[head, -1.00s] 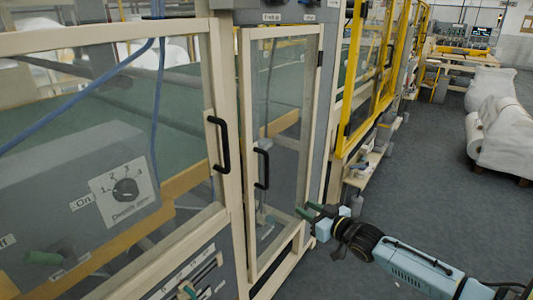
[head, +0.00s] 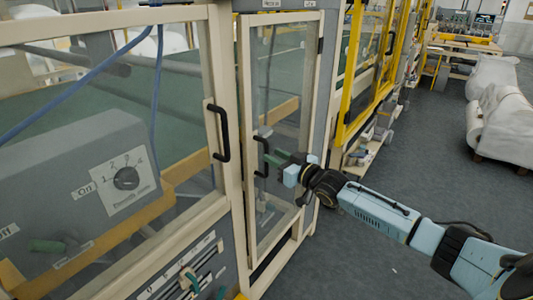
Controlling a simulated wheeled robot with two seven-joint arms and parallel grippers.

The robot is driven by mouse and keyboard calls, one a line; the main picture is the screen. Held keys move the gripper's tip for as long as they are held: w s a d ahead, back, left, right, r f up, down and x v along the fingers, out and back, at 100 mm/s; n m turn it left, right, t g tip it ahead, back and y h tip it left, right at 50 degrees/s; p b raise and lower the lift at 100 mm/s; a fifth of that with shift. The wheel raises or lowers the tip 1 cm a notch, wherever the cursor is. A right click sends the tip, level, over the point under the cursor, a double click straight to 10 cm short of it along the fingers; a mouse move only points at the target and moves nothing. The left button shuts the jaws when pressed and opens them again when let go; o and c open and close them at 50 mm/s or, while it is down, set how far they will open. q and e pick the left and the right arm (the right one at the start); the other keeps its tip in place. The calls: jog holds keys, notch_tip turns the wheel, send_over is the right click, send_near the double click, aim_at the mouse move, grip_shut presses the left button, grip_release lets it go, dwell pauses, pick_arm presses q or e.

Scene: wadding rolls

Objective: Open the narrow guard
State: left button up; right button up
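The narrow guard (head: 248,225) is a tall glazed door with a cream frame in the middle of the head view. It looks shut in its opening. Its black bar handle (head: 262,157) is upright on the left side.
A wider glazed guard with a black handle (head: 219,133) stands at the left. Behind its glass is a grey box with a rotary knob (head: 126,178). Yellow-framed guards (head: 350,90) stand beyond at the right. White wrapped rolls (head: 503,120) lie far right; the floor between is clear.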

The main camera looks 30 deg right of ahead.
aim_at(268, 153)
jog(key=shift+w+a, duration=0.25)
jog(key=shift+w, duration=0.85)
jog(key=shift+w+a, duration=0.2)
jog(key=shift+w, duration=0.9)
grip_shut()
